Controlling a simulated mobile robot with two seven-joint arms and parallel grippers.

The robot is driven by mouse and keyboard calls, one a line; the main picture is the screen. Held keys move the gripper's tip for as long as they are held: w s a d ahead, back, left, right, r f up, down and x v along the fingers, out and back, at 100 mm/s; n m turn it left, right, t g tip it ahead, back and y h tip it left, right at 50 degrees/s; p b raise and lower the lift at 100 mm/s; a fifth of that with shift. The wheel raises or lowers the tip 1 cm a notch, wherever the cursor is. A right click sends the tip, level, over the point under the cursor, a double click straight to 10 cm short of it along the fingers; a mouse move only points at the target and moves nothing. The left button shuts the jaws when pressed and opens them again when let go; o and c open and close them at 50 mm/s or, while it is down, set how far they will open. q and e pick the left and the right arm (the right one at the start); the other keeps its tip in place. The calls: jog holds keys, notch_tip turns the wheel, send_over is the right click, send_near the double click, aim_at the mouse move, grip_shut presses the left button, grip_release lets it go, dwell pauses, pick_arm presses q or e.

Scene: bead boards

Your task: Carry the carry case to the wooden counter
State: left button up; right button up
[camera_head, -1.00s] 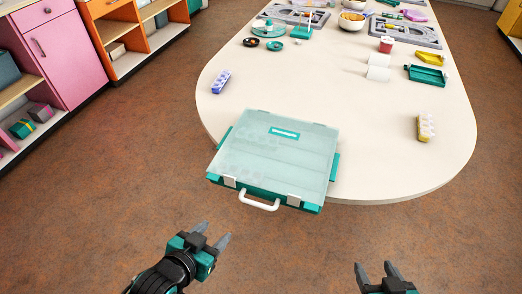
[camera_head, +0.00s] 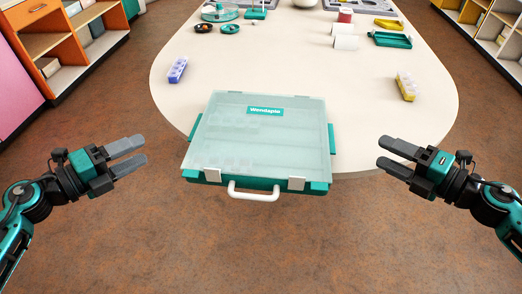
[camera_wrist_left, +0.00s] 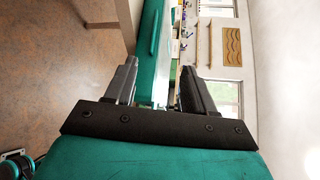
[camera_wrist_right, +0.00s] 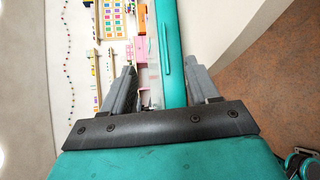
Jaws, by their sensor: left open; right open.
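The carry case (camera_head: 259,138) is a flat teal box with a clear lid, latches and a white front handle (camera_head: 253,191). It lies on the near end of the white table, its front part overhanging the edge. My left gripper (camera_head: 143,152) is open and empty, to the left of the case and apart from it. My right gripper (camera_head: 382,153) is open and empty, to the right of the case and apart from it. In the left wrist view a teal side of the case (camera_wrist_left: 153,45) shows beyond the fingers; the right wrist view shows the other side (camera_wrist_right: 169,50). I cannot identify the wooden counter.
The white table (camera_head: 370,100) holds a blue bead box (camera_head: 178,69) at left and a yellow one (camera_head: 405,87) at right. Teal and yellow trays (camera_head: 390,39) and white rolls (camera_head: 345,42) stand farther back. An orange shelf (camera_head: 45,45) is far left. Brown floor is clear in front.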

aim_at(199, 123)
pick_arm(q)
jog(key=shift+a+f+m, duration=0.1)
jog(key=shift+a+m, duration=0.05)
jog(key=shift+m, duration=0.15)
pick_arm(e)
jog(key=shift+d+n, duration=0.1)
jog(key=shift+n, duration=0.2)
pick_arm(q)
jog(key=x, duration=1.3)
jog(key=shift+f, duration=0.1)
pick_arm(e)
jog(key=x, duration=1.3)
jog(key=shift+s+f, duration=0.1)
jog(key=shift+f, duration=0.05)
pick_arm(q)
jog(key=shift+s, duration=0.1)
grip_shut()
pick_arm(e)
grip_shut()
jog(key=shift+s+f, duration=0.1)
pick_arm(q)
jog(key=shift+r, duration=0.35)
pick_arm(e)
jog(key=shift+r, duration=0.2)
